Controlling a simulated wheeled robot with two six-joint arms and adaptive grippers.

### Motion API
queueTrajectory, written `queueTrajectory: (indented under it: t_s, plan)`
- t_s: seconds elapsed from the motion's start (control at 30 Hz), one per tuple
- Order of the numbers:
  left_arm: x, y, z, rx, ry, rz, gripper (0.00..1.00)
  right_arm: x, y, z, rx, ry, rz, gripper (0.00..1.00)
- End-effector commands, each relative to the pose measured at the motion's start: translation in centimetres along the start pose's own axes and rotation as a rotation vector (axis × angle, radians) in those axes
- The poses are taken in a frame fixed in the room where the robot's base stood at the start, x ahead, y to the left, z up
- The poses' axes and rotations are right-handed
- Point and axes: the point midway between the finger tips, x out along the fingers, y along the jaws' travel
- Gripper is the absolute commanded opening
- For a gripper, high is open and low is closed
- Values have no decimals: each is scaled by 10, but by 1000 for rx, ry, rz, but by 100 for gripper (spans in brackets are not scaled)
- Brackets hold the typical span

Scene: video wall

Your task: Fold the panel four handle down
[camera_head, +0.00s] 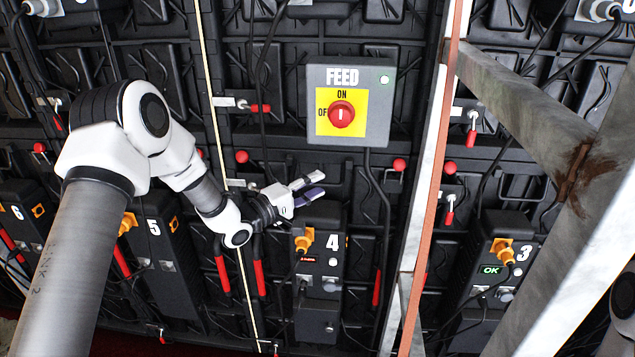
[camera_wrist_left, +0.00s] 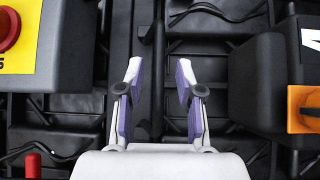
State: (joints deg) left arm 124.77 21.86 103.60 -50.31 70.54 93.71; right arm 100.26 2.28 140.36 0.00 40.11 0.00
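Panel four is marked by a black box with a white 4 (camera_head: 322,265), an orange plug and a small red light. Two long red grips (camera_head: 222,274) hang left of this box, and another red grip (camera_head: 377,288) hangs to its right. I cannot tell which is the panel four handle. My left gripper (camera_head: 318,184) is just above the box, pointing right. In the left wrist view its two fingers (camera_wrist_left: 157,82) are apart with nothing between them, in front of black panel framing. My right gripper is out of view.
The grey FEED box (camera_head: 376,120) with a red switch hangs above my left gripper. A reddish-edged upright (camera_head: 432,190) and grey metal beams (camera_head: 530,105) stand to the right. Black cables hang around the boxes. Box 3 (camera_head: 485,265) shows a green OK.

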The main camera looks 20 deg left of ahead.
Motion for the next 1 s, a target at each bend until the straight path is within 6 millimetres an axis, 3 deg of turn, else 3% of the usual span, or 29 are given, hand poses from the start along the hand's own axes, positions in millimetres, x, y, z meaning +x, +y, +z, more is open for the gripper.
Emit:
queueTrajectory:
  t_s: [0.1, 0.33, 0.43, 0.77, 1.0]
  plan:
    - [11, 0, 0, 0, 0, 0, 36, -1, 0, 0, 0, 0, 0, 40]
    - [12, 0, 0, -1, 1, 1, 36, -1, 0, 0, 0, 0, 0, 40]
    - [12, 0, 0, -1, 1, 1, 1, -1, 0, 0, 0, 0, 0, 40]
    - [12, -1, 0, 4, 0, 6, 0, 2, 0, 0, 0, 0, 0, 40]
    - [13, -10, 0, 53, 0, 56, 0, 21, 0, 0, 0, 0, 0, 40]
